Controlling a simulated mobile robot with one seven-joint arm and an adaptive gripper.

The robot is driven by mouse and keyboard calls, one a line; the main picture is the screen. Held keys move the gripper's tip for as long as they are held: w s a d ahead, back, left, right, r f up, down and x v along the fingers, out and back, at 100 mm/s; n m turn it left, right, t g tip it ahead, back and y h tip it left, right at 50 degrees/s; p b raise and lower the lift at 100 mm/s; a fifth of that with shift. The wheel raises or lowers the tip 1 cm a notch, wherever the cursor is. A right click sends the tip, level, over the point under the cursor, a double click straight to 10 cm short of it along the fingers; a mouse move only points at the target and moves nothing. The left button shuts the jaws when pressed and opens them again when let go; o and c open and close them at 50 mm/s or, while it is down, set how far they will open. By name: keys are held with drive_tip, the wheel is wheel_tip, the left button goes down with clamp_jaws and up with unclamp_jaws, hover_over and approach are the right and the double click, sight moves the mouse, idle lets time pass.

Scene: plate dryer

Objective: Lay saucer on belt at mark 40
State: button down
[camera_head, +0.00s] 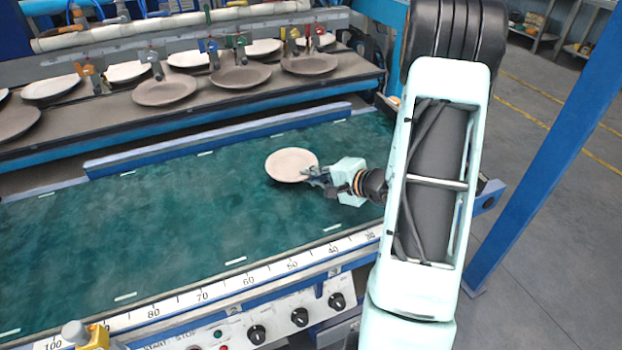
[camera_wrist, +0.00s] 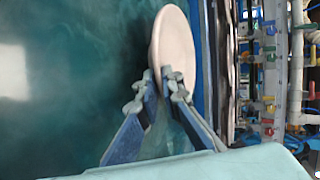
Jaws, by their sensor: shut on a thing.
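The saucer (camera_head: 291,164) is pale pinkish-beige and round. It is over the green belt (camera_head: 150,225), toward the belt's far right part in the head view. My gripper (camera_head: 318,174) is shut on the saucer's right rim there. In the wrist view the saucer (camera_wrist: 174,45) stands out beyond the fingertips, with its rim between the two fingers of my gripper (camera_wrist: 163,78). I cannot tell whether the saucer touches the belt or hangs just above it. The number scale (camera_head: 205,296) runs along the belt's near edge; its mark 40 (camera_head: 333,249) shows near the right end.
Behind the belt, a blue rail (camera_head: 215,142) and a raised shelf hold several brown and white plates (camera_head: 240,77). A control panel with black knobs (camera_head: 299,317) lies below the scale. A blue post (camera_head: 545,150) stands at right. The belt's middle and left are clear.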

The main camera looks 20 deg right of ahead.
drive_tip(key=shift+f, duration=0.6)
drive_tip(key=shift+f+b, duration=0.2)
drive_tip(key=shift+b, duration=0.15)
drive_tip(key=c, duration=2.4)
unclamp_jaws()
drive_tip(key=shift+r, duration=0.15)
drive_tip(key=shift+r+p, duration=0.2)
drive_tip(key=shift+p, duration=0.3)
drive_tip(key=v, duration=1.2)
drive_tip(key=shift+f, duration=0.1)
